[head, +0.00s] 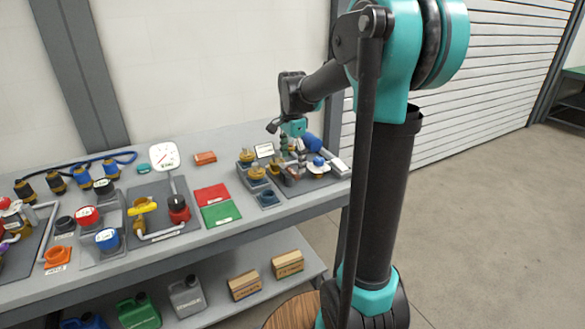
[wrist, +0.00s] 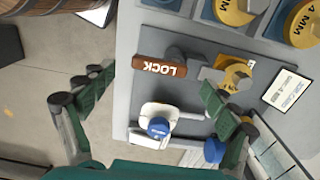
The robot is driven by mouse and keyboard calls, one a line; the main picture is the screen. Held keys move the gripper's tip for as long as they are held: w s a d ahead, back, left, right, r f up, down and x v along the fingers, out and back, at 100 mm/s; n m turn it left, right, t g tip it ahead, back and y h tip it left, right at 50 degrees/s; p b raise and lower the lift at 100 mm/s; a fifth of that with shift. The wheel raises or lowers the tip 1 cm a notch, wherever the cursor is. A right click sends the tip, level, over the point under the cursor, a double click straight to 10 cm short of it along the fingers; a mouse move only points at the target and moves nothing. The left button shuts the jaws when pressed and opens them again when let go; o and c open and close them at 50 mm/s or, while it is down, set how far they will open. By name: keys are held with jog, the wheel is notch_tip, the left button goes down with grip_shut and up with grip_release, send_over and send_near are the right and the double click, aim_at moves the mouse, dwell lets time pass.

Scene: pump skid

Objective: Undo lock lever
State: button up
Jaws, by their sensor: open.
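The lock lever, a flat brown-orange bar marked LOCK (wrist: 158,68), lies across the panel in the wrist view, its right end by a dark grey round part. My gripper (wrist: 158,80) is open, its green fingers spread to either side of the lever, with nothing between them in its grasp. In the head view my gripper (head: 293,128) hangs above the right end of the bench. There I cannot clearly make out the lever among the small parts below it.
Near the lever are a white fitting with a blue cap (wrist: 158,127), a blue knob (wrist: 214,150), a brass fitting (wrist: 236,73) and yellow MM-marked caps (wrist: 235,10). A small labelled sign (wrist: 288,91) stands to the right. Bench (head: 262,218) items crowd the left; open floor lies right.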

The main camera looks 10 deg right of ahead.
aim_at(293, 175)
jog(key=shift+f, duration=1.4)
jog(key=c, duration=1.2)
jog(key=shift+o, duration=0.2)
